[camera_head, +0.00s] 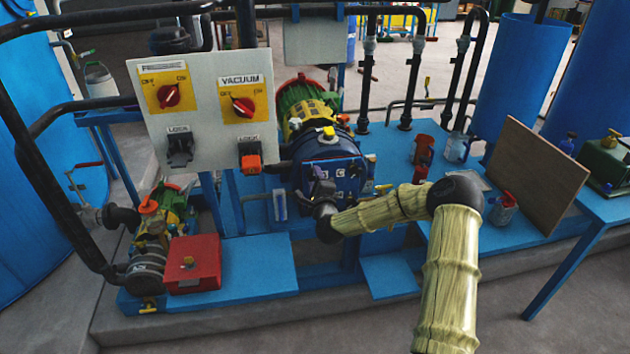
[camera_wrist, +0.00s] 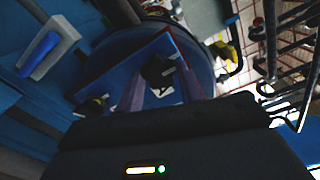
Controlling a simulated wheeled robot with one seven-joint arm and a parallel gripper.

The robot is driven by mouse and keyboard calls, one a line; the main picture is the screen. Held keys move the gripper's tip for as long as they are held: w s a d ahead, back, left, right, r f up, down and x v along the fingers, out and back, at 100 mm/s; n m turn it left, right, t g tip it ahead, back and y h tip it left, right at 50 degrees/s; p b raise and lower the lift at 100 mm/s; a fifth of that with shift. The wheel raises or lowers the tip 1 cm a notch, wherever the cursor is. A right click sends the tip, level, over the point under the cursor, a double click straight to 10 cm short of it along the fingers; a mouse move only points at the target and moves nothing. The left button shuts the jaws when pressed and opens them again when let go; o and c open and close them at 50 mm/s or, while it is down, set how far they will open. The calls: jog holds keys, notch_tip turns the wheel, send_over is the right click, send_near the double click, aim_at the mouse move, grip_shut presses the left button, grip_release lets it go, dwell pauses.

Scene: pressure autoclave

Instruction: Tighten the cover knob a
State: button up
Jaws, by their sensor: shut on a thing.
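The blue square cover (camera_head: 345,168) sits on the front of the dark blue autoclave drum (camera_head: 318,143). In the wrist view the cover (camera_wrist: 185,52) appears tilted, with a red edge. My gripper (camera_head: 318,188) is at the cover's front left, and its fingers (camera_wrist: 160,82) reach to the cover face. They are shut on a small dark knob (camera_wrist: 157,70), which I take to be cover knob a. The knob is dim and partly hidden between the fingers. Its letter cannot be read.
A control panel (camera_head: 205,110) with FURNACE-like and VACUUM switches stands left of the drum. A grey bracket with a blue insert (camera_head: 279,205) is close to my gripper. Black pipes (camera_head: 405,70) rise behind. A brown board (camera_head: 538,178) leans at right.

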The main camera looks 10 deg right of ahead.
jog(key=o, duration=1)
jog(key=shift+s, duration=0.1)
jog(key=s, duration=1.7)
jog(key=shift+s, duration=0.15)
